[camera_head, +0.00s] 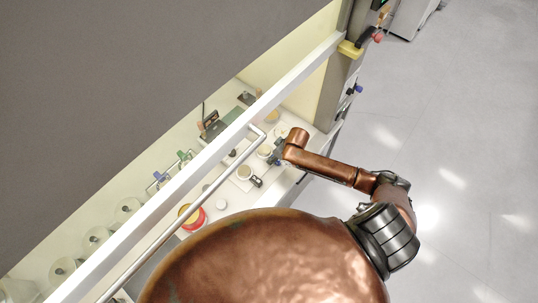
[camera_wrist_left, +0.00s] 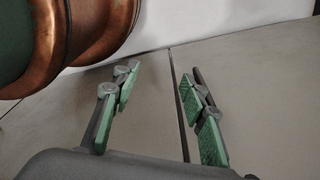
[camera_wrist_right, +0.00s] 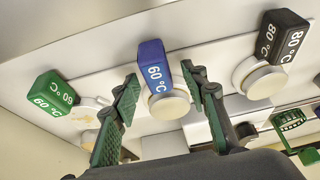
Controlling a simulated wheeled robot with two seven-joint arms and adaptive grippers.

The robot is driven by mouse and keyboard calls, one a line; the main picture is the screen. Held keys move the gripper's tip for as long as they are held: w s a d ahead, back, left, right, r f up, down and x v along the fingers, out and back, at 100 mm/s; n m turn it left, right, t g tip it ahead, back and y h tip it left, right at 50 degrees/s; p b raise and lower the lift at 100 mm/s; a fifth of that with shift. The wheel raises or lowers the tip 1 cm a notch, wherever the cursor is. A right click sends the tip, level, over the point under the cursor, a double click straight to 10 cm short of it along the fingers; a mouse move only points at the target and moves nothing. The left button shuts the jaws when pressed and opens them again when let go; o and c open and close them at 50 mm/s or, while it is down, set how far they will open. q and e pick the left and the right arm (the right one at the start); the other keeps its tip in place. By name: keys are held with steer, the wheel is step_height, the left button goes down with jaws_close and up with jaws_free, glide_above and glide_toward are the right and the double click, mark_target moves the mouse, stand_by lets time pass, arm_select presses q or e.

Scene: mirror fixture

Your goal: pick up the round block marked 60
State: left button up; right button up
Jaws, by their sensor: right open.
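In the right wrist view, a blue block (camera_wrist_right: 155,68) marked 60 °C appears between the fingertips of my open right gripper (camera_wrist_right: 160,90), with a pale round piece (camera_wrist_right: 169,104) against its lower end. A green block (camera_wrist_right: 52,94), also marked 60 °C, lies left of the fingers. A black block (camera_wrist_right: 281,37) marked 80 °C is at the right, beside another pale round piece (camera_wrist_right: 265,82). Contact with the fingers cannot be told. In the head view my right gripper (camera_head: 277,154) is over the bench. My left gripper (camera_wrist_left: 157,88) is open and empty near grey panels.
A white bench (camera_head: 225,196) lies behind a raised rail and sash bar (camera_head: 205,170). A red and yellow round item (camera_head: 191,216) and glass flasks (camera_head: 96,238) stand further left. A green rack-like item (camera_wrist_right: 289,121) is at right in the right wrist view.

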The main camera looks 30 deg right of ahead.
steer(key=shift+c, duration=0.6)
jaws_close()
